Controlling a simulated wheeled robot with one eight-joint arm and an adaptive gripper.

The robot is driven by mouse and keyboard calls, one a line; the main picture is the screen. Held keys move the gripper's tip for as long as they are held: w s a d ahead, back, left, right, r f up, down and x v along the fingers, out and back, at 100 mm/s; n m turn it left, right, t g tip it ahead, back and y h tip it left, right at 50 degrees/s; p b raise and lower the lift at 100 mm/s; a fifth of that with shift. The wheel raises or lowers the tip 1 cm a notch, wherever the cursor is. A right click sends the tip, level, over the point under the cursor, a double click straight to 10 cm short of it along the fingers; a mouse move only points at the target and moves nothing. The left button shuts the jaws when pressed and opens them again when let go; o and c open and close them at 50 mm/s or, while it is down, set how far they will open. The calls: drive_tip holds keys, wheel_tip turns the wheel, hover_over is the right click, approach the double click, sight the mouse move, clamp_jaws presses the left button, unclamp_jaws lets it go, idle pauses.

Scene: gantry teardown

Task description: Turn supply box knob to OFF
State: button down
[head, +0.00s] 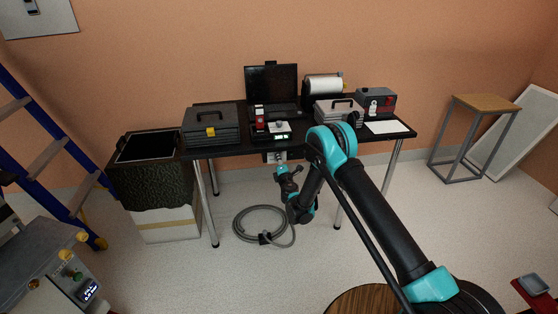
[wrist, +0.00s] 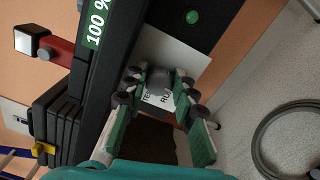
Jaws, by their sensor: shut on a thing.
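In the wrist view, a grey rounded knob (wrist: 158,79) sits on a pale plate (wrist: 178,50) with partly hidden lettering that seems to read "TEST" and "RUN". My gripper (wrist: 160,88) has its two fingers on either side of the knob and is shut on it. The fingers hide part of the knob and lettering, so I cannot tell which position the knob points to. In the head view, my gripper (head: 281,171) is just below the table's front edge, near a small pale panel (head: 275,157).
The black table (head: 230,149) carries a laptop (head: 271,84), cases (head: 211,127), a paper roll (head: 323,85) and a dark box (head: 376,102). A coiled cable (head: 245,222) lies on the floor below. A blue ladder (head: 40,127) stands left and a stool (head: 484,102) right.

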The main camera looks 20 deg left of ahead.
drive_tip(key=shift+s, duration=0.1)
idle(0.4)
drive_tip(key=c, duration=1.2)
unclamp_jaws()
